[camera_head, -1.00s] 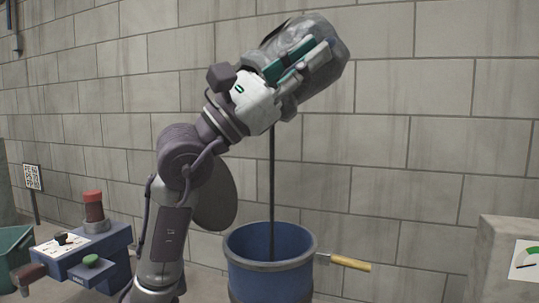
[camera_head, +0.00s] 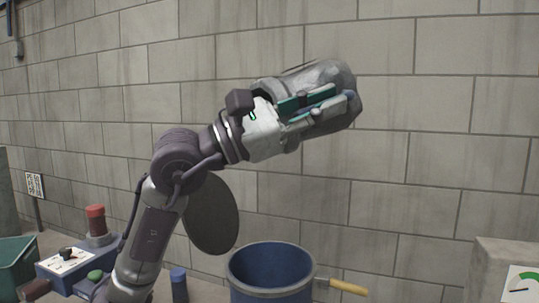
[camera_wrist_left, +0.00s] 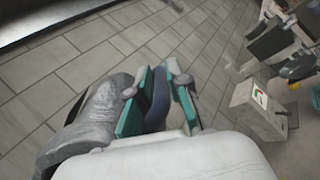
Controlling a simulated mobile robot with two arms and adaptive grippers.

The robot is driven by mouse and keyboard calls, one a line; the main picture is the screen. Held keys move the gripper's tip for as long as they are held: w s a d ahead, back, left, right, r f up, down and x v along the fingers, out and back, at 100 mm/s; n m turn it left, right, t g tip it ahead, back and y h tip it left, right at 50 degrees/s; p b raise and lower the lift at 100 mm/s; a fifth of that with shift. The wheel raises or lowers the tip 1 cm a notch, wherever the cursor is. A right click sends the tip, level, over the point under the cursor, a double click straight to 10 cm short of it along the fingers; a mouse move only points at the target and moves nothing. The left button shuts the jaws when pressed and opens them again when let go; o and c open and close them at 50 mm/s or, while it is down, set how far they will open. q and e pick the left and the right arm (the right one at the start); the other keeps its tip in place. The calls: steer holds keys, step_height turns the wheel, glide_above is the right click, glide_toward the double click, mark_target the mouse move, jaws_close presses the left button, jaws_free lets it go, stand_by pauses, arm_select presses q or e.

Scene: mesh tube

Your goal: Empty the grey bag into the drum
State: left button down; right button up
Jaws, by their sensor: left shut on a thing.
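The grey bag (camera_head: 335,74) is held high in front of the wall by my left gripper (camera_head: 322,104), whose green-padded fingers are shut on it. The bag is tilted, reaching up and right beyond the fingers. In the left wrist view, the crumpled grey bag (camera_wrist_left: 98,115) bulges left of the fingers (camera_wrist_left: 158,95). The blue drum (camera_head: 271,284) stands below and left of the bag, well apart from it. Its rim is open and its upper inner wall shows blue; its bottom is hidden. My right gripper is not in view.
A yellow-handled tool (camera_head: 348,287) sticks out right of the drum. A grey block with a gauge (camera_head: 505,270) stands far right. A blue box with a red-capped post (camera_head: 97,222) and a green bin (camera_head: 15,262) are at left. A block wall (camera_head: 430,130) closes the back.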

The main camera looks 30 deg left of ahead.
arm_select(q)
steer(key=shift+f, duration=0.15)
steer(key=shift+w+d, duration=0.2)
steer(key=shift+w, duration=0.1)
steer(key=w+d+f+g+y+p, duration=0.3)
steer(key=f+g+y+p, duration=0.4)
steer(key=y+p, duration=0.1)
steer(key=w+d+f+g+y+p, duration=0.4)
steer(key=f+g+y+p, duration=0.3)
steer(key=p, duration=0.3)
steer(key=shift+d+f+g+y+p, duration=0.25)
steer(key=shift+g+y+p, duration=0.15)
steer(key=shift+g+y, duration=0.15)
steer(key=shift+w, duration=0.1)
steer(key=shift+f, duration=0.1)
stand_by(0.5)
